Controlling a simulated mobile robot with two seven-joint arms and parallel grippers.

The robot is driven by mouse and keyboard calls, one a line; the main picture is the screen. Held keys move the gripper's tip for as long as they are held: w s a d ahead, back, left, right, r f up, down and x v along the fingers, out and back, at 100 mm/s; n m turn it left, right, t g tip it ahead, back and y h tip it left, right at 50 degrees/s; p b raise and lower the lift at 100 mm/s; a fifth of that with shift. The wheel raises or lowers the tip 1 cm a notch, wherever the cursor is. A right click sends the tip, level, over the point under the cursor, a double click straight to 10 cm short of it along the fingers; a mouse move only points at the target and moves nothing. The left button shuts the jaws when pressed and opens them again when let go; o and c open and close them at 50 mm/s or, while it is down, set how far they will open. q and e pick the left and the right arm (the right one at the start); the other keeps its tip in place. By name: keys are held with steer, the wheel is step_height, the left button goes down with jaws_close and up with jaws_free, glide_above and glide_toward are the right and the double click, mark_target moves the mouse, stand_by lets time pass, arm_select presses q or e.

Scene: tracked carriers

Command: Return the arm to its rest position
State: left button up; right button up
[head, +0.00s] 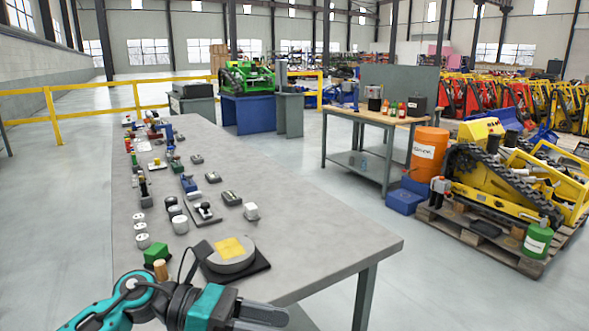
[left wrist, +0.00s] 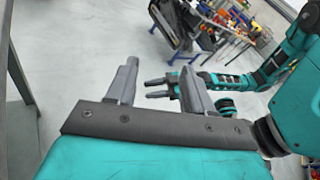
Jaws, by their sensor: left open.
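My left arm, teal and black, comes in at the bottom left of the head view. Its gripper (head: 262,318) is near the front edge of the grey workbench (head: 300,240), partly cut off by the frame. In the left wrist view the two grey fingers of my left gripper (left wrist: 159,72) stand wide apart with nothing between them. My right gripper (left wrist: 157,88) shows beyond them, its two dark fingers apart and empty, with its teal arm running to the right. The right arm is not visible in the head view.
A round grey disc with a yellow top (head: 230,252) sits on a dark plate at the bench's near end, close to my left gripper. A green block (head: 156,253) and several small parts line the bench's left side. A tracked yellow machine (head: 500,185) stands on a pallet at right.

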arm_select(q)
steer(key=w+a+f+n+t+y, duration=0.1)
steer(key=a+f+n+t+y, duration=0.6)
steer(key=n, duration=1.1)
steer(key=w+f+n+t, duration=0.1)
steer(key=f+n+t, duration=0.1)
steer(key=n+t, duration=1.2)
steer(key=s+a+f+n+g+y, duration=0.3)
steer(key=s+f+n, duration=0.3)
steer(key=f+n, duration=0.2)
steer(key=s+a+f+n+g+y, duration=0.3)
steer(key=s+a+f+n+g, duration=0.1)
steer(key=s+f+n, duration=0.3)
steer(key=shift+f+n+g+y, duration=0.3)
steer(key=shift+f+n+g, duration=0.3)
steer(key=shift+f+g, duration=0.25)
steer(key=shift+r, duration=0.1)
